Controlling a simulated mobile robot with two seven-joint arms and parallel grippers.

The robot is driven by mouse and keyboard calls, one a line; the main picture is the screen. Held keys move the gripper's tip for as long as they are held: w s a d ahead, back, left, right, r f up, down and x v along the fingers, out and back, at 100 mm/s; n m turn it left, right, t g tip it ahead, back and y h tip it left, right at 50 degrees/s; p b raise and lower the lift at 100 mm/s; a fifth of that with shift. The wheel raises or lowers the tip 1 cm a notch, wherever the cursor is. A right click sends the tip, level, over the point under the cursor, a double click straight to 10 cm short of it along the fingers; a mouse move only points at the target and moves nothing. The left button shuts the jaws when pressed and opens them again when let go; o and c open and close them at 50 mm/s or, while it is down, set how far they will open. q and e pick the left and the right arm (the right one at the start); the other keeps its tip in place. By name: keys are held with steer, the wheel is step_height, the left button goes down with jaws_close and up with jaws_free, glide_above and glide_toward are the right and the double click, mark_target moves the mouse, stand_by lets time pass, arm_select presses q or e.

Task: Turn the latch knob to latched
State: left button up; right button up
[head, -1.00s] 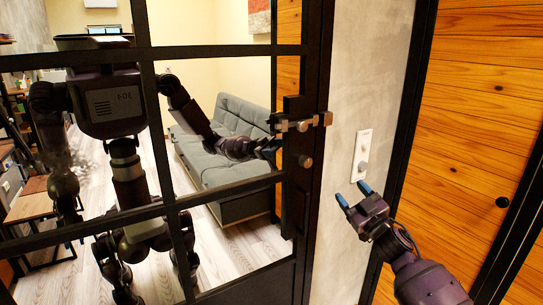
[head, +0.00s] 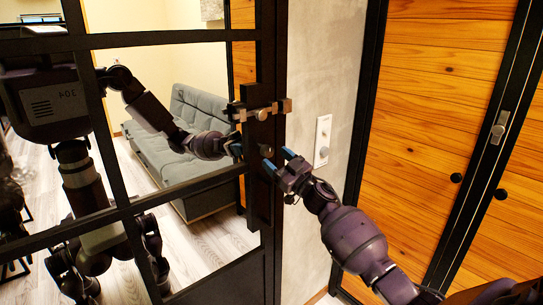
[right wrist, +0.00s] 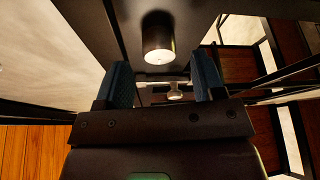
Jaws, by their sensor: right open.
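The latch knob (head: 266,151) is a small grey round knob on the black door frame, below a metal lever handle (head: 262,109). My right gripper (head: 278,160) is open, with blue fingertips just below and right of the knob in the head view. In the right wrist view a dark cylinder with a pale end face, apparently the knob (right wrist: 158,38), lies ahead between the two open fingers (right wrist: 164,82). Nothing is between the fingers in their grip. I cannot tell the knob's turned position. My left gripper is not in view.
The black-framed glass door (head: 270,60) shows a mirror image of me, with a grey sofa (head: 205,120) beyond. A white wall plate with a knob (head: 323,140) is on the concrete wall just right. Wooden panels (head: 430,110) stand further right.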

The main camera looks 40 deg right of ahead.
mark_target(267, 151)
steer(key=shift+x, duration=1.25)
steer(key=c, duration=0.9)
